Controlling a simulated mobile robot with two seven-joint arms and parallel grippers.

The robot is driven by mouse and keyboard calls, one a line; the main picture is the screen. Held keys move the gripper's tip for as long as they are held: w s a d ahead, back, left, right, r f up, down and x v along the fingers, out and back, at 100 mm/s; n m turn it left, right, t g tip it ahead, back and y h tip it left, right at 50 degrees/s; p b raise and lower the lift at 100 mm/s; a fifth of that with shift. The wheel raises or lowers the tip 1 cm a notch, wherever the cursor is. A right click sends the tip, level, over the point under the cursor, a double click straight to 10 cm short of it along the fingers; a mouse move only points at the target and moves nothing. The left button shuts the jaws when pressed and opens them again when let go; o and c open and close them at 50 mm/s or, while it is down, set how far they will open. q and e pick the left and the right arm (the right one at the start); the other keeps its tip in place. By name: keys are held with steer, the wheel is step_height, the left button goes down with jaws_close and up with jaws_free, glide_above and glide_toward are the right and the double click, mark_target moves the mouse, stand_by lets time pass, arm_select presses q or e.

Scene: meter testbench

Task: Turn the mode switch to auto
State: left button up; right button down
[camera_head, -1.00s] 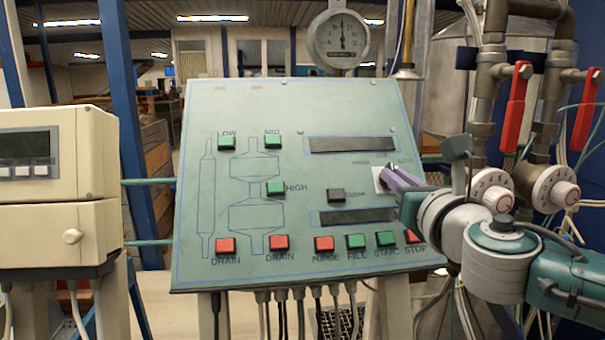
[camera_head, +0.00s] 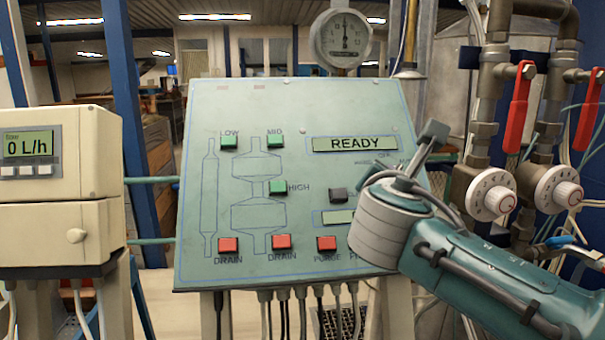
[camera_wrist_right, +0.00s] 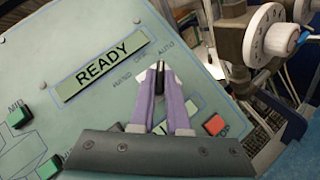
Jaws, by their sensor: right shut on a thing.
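The mode switch (camera_wrist_right: 160,78) is a small dark knob on a pale plate on the sloped green panel. The labels HAND, OFF and AUTO fan around it in the right wrist view. My right gripper (camera_wrist_right: 160,74) has purple fingers, shut on the knob from both sides. The knob's upper end lies toward the AUTO label in this view; its exact pointer is hard to see. In the head view my right wrist and forearm (camera_head: 470,265) cover the switch and fingertips. My left gripper is not in view.
The panel (camera_head: 215,110) has a lit READY display (camera_head: 355,144) and several green and red buttons. A beige flow meter (camera_head: 60,155) at left reads 0 L/h. Red-handled valves (camera_head: 516,105) and white numbered dials (camera_head: 492,194) stand close to my right arm.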

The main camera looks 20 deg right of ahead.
steer(key=shift+m+g, duration=0.4)
steer(key=shift+g, duration=0.1)
steer(key=c, duration=0.9)
jaws_free()
steer(key=b+v, duration=0.1)
steer(key=v, duration=0.9)
steer(key=shift+f, duration=0.15)
